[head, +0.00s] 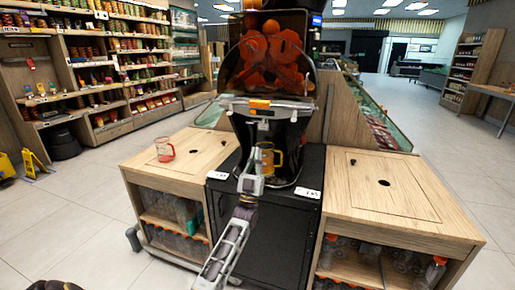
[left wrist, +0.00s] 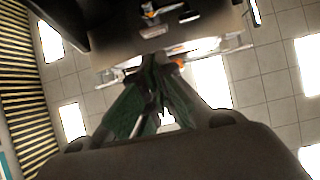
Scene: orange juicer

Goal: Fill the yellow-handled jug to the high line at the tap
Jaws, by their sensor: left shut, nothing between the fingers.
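The yellow-handled jug (head: 276,159) stands upright below the tap area at the front of the orange juicer (head: 270,60). Its handle faces right, and my left gripper and wrist partly cover it. Something amber shows in the jug, but its level and any line on it are too small to read. My left gripper (head: 263,133) is shut and empty, pointing up in front of the tap, which it hides. Its shut fingers also show in the left wrist view (left wrist: 150,100), below the juicer's underside. I cannot tell whether they touch the tap.
A red-handled jug (head: 165,150) stands on the left wooden counter (head: 190,160). Bottles sit on shelves below both counters. The black cabinet (head: 265,235) carries the juicer between them.

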